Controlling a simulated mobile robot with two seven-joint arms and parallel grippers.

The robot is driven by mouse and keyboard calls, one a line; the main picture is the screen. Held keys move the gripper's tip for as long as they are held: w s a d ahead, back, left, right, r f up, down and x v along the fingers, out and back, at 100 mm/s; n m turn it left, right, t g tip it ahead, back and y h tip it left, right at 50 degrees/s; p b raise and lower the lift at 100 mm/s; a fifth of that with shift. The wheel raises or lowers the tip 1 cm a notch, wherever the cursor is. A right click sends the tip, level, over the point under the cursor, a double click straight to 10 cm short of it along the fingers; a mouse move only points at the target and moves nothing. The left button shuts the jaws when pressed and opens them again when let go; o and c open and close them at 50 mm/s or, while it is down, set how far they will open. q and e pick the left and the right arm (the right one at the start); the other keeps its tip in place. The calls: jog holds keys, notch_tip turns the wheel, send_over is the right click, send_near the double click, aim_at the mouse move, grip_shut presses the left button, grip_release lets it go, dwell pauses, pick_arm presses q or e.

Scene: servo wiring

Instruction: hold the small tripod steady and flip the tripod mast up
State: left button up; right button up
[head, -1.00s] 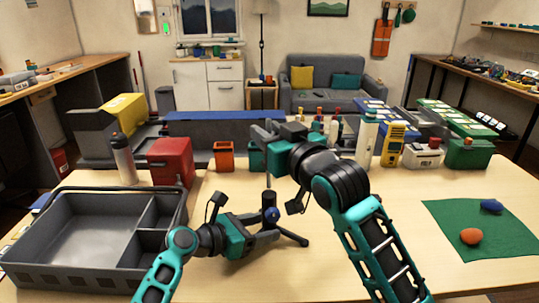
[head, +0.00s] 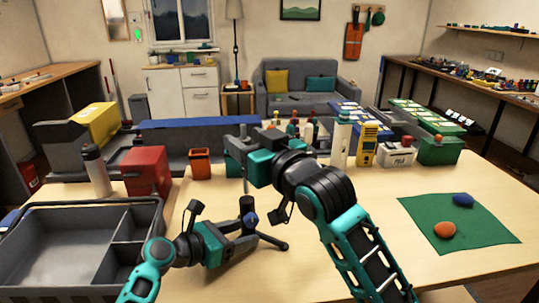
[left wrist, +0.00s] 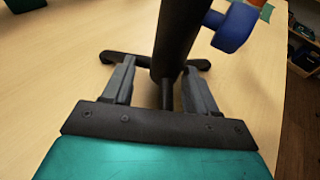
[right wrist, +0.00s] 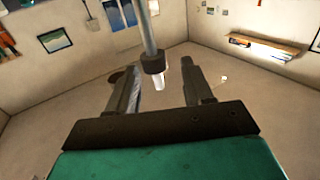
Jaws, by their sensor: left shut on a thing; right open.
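The small tripod (head: 246,206) stands on the table in the middle of the head view, with dark legs and a blue knob (head: 250,219). My left gripper (head: 234,234) is shut on its lower post, which shows between the fingers in the left wrist view (left wrist: 167,93). The thin grey mast (head: 244,182) rises upright from the tripod; its dark collar and pale tip show in the right wrist view (right wrist: 153,63). My right gripper (head: 242,146) is open at the top of the mast. The tip appears between its fingers; I cannot tell whether they touch.
A grey divided tray (head: 60,250) is at the left. A red box (head: 147,171), an orange bin (head: 200,164) and several bottles line the back. A green mat (head: 470,225) with an orange and a blue lump lies right. The table between my right arm and the mat is clear.

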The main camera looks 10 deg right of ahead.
pick_arm(q)
jog(key=shift+f, duration=0.3)
jog(key=c, duration=0.4)
jog(key=shift+c, duration=0.3)
pick_arm(e)
jog(key=v, duration=1)
pick_arm(q)
jog(key=o, duration=0.9)
jog(key=shift+r, duration=0.1)
pick_arm(e)
jog(key=shift+a, duration=0.1)
